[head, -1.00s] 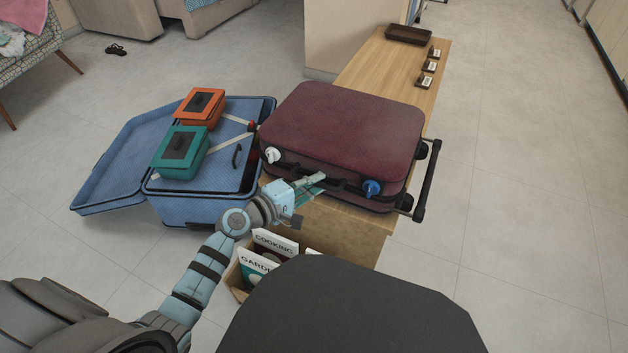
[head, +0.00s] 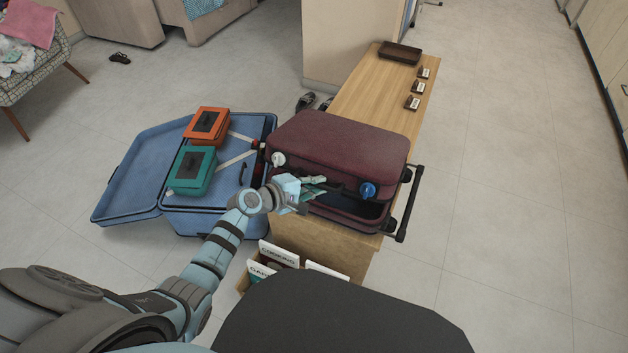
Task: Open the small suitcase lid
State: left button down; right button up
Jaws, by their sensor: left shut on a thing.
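The small maroon suitcase (head: 338,146) lies on the wooden bench. Its lid is partly raised along the near edge, and a dark gap shows the inside (head: 350,206) below it. A white latch knob (head: 278,159) is at the left of the lid's front and a blue one (head: 367,190) at the right. My left gripper (head: 314,184) is at the middle of the lid's front edge, shut on the lid by its dark handle; the exact grip is partly hidden by the fingers. My right gripper is not in view.
A blue open suitcase (head: 128,190) stands left of the bench (head: 352,95), with an orange case (head: 206,125) and a teal case (head: 191,170) on it. A box of books (head: 279,254) is below. A brown tray (head: 400,54) and small labelled items (head: 418,88) are on the bench's far end.

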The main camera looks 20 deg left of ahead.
aim_at(329, 165)
pick_arm(q)
jog(key=shift+g, duration=0.6)
jog(key=r+p, duration=0.1)
jog(key=w+r+p, duration=0.1)
jog(key=r+p, duration=0.1)
jog(key=w+r+p, duration=0.1)
jog(key=r+p, duration=0.1)
jog(key=shift+r, duration=0.15)
jog(key=shift+n+g, duration=0.3)
jog(key=shift+g, duration=0.1)
jog(key=w+r+p, duration=0.1)
jog(key=r+p, duration=0.1)
jog(key=w+r+p, duration=0.1)
jog(key=p, duration=0.1)
jog(key=shift+w+d+r, duration=0.1)
jog(key=shift+w+r, duration=0.25)
jog(key=shift+w, duration=0.05)
jog(key=shift+w+r, duration=0.45)
jog(key=shift+r, duration=0.05)
jog(key=c, duration=1.6)
grip_release()
jog(key=shift+c, duration=0.2)
jog(key=shift+f, duration=0.1)
jog(key=shift+s, duration=0.1)
